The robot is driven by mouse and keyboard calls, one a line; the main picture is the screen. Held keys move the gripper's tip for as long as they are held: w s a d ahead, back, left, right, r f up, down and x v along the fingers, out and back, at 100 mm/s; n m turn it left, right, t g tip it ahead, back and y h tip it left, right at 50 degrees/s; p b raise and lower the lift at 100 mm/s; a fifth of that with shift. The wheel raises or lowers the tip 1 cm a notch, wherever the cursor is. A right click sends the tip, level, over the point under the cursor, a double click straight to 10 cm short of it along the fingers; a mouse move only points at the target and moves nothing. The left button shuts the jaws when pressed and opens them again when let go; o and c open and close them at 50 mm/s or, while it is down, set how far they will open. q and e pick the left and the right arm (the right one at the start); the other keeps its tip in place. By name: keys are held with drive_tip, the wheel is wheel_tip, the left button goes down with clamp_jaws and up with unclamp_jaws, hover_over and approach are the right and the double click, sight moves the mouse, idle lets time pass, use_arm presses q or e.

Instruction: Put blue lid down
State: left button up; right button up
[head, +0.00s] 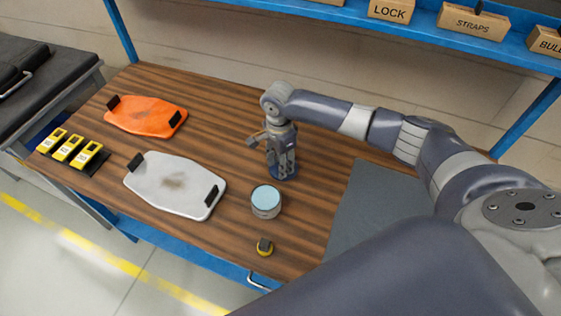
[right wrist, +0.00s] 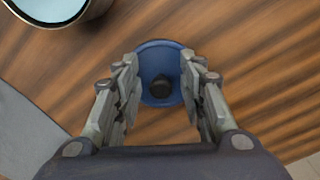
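The blue lid (right wrist: 159,50) is a round disc with a black knob. In the right wrist view it lies between the fingers of my right gripper (right wrist: 160,82), which stand apart on both sides of the knob with gaps. In the head view my right gripper (head: 282,172) points down at the wood table (head: 225,125), and a little of the blue lid (head: 290,178) shows at its fingertips. The lid looks to be on or very near the table; the fingers hide much of it. My left gripper is not in view.
A grey tin (head: 266,209) with a light blue top stands just in front. A small yellow piece with a black knob (head: 265,245) is near the front edge. White (head: 170,183) and orange (head: 145,115) plates and yellow blocks (head: 68,149) lie left; a grey mat (head: 365,210) lies right.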

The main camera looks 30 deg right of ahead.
wheel_tip(320, 180, up, 12)
drive_tip(key=b, duration=0.1)
drive_tip(key=shift+w, duration=0.2)
idle(0.6)
